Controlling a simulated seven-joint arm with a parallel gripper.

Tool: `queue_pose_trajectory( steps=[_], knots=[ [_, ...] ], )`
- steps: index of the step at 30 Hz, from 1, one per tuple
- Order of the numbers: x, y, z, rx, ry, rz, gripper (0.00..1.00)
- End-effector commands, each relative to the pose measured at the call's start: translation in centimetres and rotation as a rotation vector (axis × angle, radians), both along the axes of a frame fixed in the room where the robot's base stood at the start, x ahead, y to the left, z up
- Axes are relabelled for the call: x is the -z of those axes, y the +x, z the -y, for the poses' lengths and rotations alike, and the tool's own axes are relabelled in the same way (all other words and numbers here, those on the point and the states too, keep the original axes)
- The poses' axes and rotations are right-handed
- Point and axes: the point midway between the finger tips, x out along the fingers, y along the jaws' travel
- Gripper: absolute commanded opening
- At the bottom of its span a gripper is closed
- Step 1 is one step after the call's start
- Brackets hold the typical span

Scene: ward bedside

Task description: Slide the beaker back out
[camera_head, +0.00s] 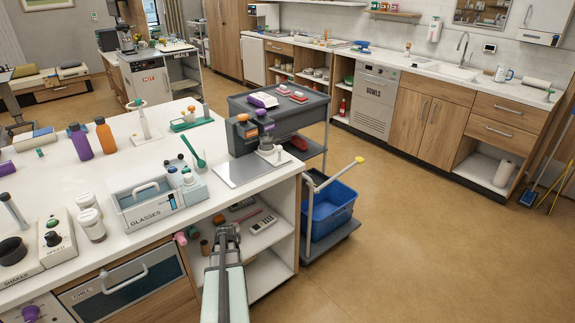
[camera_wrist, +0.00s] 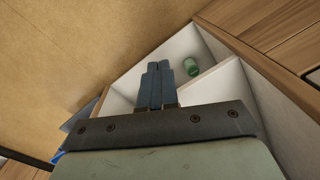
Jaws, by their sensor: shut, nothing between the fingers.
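In the wrist view a small green, clear-looking beaker (camera_wrist: 190,67) is inside a white open compartment of the counter, close to a white panel. My gripper (camera_wrist: 157,68) is shut and empty, with its two dark fingers side by side. Its tips appear to the left of the beaker and apart from it. In the head view my gripper (camera_head: 229,229) is at the open front of the shelves under the white counter. I cannot make out the beaker in the head view; the counter or my arm may hide it.
The open shelf (camera_head: 270,272) has white walls and a divider. A calculator (camera_head: 262,224), a pink roll (camera_head: 181,238) and a brown jar (camera_head: 205,247) are around my gripper. A grey cart (camera_head: 320,150) with a blue bucket (camera_head: 330,208) stands to the right. The floor in front is clear.

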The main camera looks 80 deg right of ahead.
Motion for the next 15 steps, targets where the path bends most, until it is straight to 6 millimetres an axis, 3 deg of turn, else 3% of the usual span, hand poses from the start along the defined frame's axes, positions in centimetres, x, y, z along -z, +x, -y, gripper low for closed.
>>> queue_pose_trajectory(
  steps=[1, 3, 8, 15],
  knots=[
    [-1.0, -1.3, 2.3, 0.037, -0.019, 0.012, 0.0],
    [-2.4, -3.0, 4.8, 0.082, -0.041, 0.028, 0.0],
    [-6.0, -7.5, 10.4, 0.186, -0.093, 0.065, 0.0],
    [-12.8, -15.9, 18.2, 0.33, -0.176, 0.125, 0.0]
  ],
)
